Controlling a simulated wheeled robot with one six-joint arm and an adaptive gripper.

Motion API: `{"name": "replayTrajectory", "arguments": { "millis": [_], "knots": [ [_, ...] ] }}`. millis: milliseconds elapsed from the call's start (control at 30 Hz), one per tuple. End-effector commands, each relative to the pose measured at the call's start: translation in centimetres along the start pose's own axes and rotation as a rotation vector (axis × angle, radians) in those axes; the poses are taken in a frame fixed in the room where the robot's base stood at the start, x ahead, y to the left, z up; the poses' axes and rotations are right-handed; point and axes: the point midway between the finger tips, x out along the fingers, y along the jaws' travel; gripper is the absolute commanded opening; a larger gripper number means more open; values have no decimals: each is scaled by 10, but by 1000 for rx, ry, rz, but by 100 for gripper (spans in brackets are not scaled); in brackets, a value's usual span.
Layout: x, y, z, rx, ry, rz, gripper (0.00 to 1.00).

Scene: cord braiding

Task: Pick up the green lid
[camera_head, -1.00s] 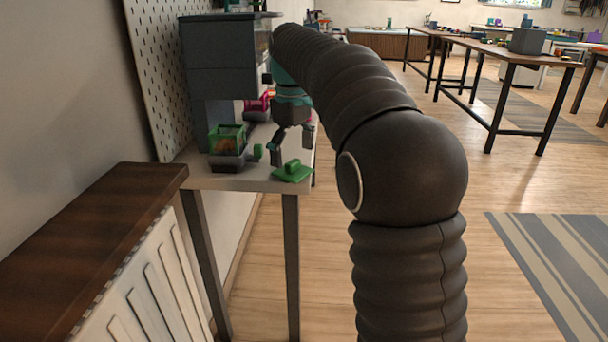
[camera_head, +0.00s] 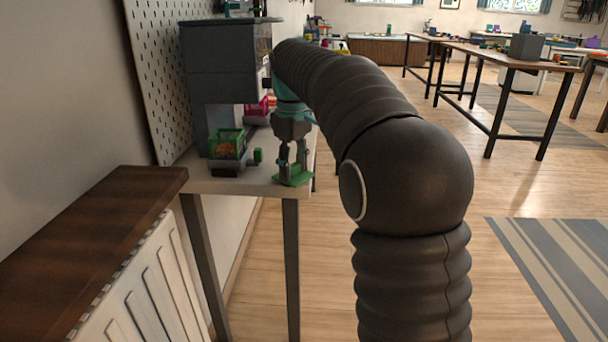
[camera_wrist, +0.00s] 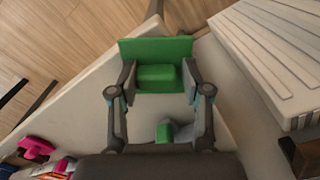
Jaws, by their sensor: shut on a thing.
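The green lid (camera_head: 294,180) lies flat at the near right corner of the white table, with its raised block handle up. In the wrist view the lid (camera_wrist: 155,48) shows as a flat green plate with the handle (camera_wrist: 156,78) between my fingers. My gripper (camera_head: 292,170) points down over the lid, its fingertips on both sides of the handle. It also shows in the wrist view (camera_wrist: 158,80), shut on the handle. I cannot tell any gap between lid and table.
A green open-topped basket (camera_head: 227,142) in a dark holder stands left of the lid, with a small green knob (camera_head: 258,155) beside it. A grey cabinet machine (camera_head: 222,60) stands behind. The white table's (camera_head: 240,181) near edge is close to the lid.

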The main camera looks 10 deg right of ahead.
Motion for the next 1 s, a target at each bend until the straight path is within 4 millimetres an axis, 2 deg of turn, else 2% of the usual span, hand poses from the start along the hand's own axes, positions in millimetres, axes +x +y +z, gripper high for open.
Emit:
{"name": "replayTrajectory", "arguments": {
  "millis": [33,367,433,500,667,800,1000],
  "knots": [
    [8,-1,0,0,-12,-9,24],
    [6,-1,0,-1,-17,-13,24],
    [1,-1,0,-2,-17,-13,23],
    [-8,-1,0,-2,-14,-11,8],
    [-40,0,-1,-2,-9,-7,8],
    [-58,16,33,5,-8,-6,8],
    [-83,32,70,4,-6,-5,8]
  ]
}}
